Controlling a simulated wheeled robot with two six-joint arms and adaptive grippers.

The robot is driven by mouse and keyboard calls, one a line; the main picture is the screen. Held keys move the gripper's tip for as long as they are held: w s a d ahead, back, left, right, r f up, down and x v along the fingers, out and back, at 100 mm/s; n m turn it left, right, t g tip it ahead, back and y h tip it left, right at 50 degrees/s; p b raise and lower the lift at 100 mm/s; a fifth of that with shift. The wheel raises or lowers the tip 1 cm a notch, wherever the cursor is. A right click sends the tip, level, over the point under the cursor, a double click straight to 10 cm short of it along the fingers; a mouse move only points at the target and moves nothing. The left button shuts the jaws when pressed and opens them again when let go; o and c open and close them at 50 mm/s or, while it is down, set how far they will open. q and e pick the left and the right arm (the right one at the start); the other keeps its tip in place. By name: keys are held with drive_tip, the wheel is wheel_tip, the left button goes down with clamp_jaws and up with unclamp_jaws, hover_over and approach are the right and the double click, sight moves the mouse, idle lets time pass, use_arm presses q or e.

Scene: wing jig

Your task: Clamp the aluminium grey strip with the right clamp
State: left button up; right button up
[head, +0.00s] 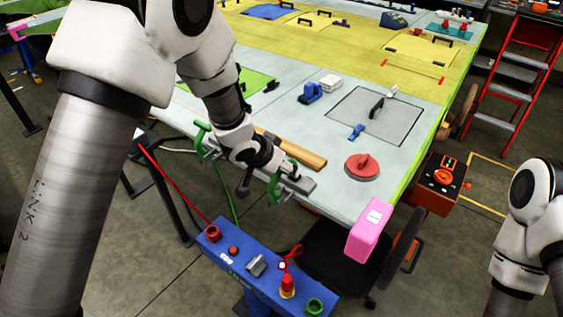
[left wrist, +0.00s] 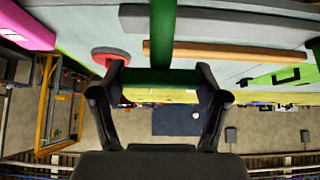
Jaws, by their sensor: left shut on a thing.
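The aluminium grey strip (head: 301,184) lies along the table's front edge, partly hidden behind my left wrist; it also shows in the left wrist view (left wrist: 220,19). The green right clamp (head: 277,186) is at the strip's right part, on the table edge. My left gripper (head: 274,172) is at this clamp. In the left wrist view, my left gripper (left wrist: 160,93) is shut on the clamp's green bar (left wrist: 161,76). I cannot tell whether the clamp's jaw presses on the strip. A second green clamp (head: 200,140) is at the strip's left part. My right gripper is out of view.
A wooden strip (head: 306,152) lies just behind the grey strip. A red round disc with a handle (head: 362,166) and a blue tool (head: 312,92) are on the table.

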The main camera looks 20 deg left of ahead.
use_arm(q)
drive_tip(key=o, duration=1.7)
drive_tip(key=shift+s+f, duration=0.1)
drive_tip(key=shift+f, duration=0.1)
drive_tip(key=shift+s+a+r, duration=0.15)
drive_tip(key=shift+s+r, duration=0.1)
drive_tip(key=shift+r, duration=0.25)
drive_tip(key=v, duration=1.1)
drive_tip(key=shift+f, duration=0.1)
